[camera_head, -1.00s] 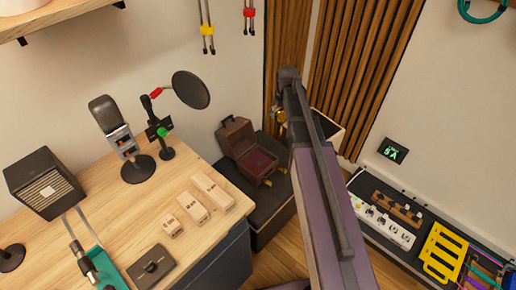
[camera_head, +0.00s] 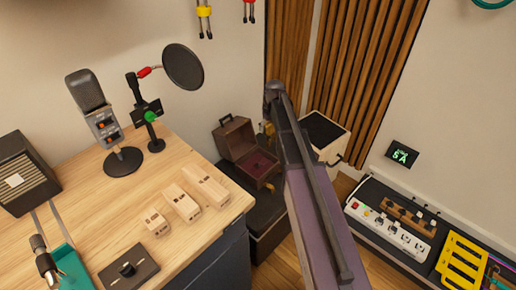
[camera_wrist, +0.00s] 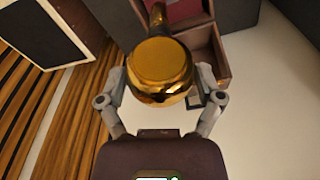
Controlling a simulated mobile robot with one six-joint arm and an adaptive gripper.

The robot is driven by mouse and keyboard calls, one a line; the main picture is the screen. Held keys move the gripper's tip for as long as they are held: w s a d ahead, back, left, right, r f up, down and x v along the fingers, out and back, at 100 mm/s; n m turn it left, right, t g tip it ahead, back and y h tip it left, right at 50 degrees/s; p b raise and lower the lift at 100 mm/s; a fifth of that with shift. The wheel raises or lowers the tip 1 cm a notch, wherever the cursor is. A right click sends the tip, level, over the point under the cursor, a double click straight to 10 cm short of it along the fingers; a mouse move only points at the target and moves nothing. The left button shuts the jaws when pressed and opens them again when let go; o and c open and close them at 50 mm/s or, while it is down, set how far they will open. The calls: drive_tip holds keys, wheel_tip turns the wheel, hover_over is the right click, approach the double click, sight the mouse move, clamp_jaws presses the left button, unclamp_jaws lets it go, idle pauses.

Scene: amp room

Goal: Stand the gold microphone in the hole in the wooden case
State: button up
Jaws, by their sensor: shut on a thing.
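The gold microphone (camera_wrist: 160,68) is in my gripper (camera_wrist: 158,88), between its two grey fingers, in the wrist view. Its round gold end faces the camera, and a narrower part extends away toward the top. In the head view only a small bit of gold (camera_head: 268,129) shows beside my arm, and the fingers are hidden. The open wooden case (camera_head: 258,168), with a dark red inside, sits on a black box in the corner. In the wrist view the case (camera_wrist: 219,60) lies just beyond and right of the microphone. The hole cannot be made out.
A white cabinet with a black panel (camera_head: 325,130) stands right of my arm. The wooden desk (camera_head: 190,245) at left holds a grey microphone (camera_head: 95,110), a pop filter (camera_head: 183,67) and several wooden blocks. Pedals (camera_head: 390,232) lie at right.

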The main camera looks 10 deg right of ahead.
drive_tip(key=w+a+f+b, duration=0.2)
drive_tip(key=f+b, duration=0.3)
drive_tip(key=w+a+f+n+b, duration=0.1)
drive_tip(key=a+f+b, duration=0.1)
drive_tip(key=f+b, duration=0.3)
drive_tip(key=shift+w+f+n, duration=0.3)
drive_tip(key=shift+w+f, duration=0.1)
drive_tip(key=shift+f, duration=0.35)
drive_tip(key=shift+f+b, duration=0.15)
drive_tip(key=shift+b, duration=0.2)
wheel_tip(320, 180, down, 8)
drive_tip(key=b, duration=0.7)
drive_tip(key=shift+b, duration=0.35)
idle(0.3)
drive_tip(key=o, duration=1.1)
drive_tip(key=shift+c, duration=0.2)
drive_tip(key=shift+r, duration=0.3)
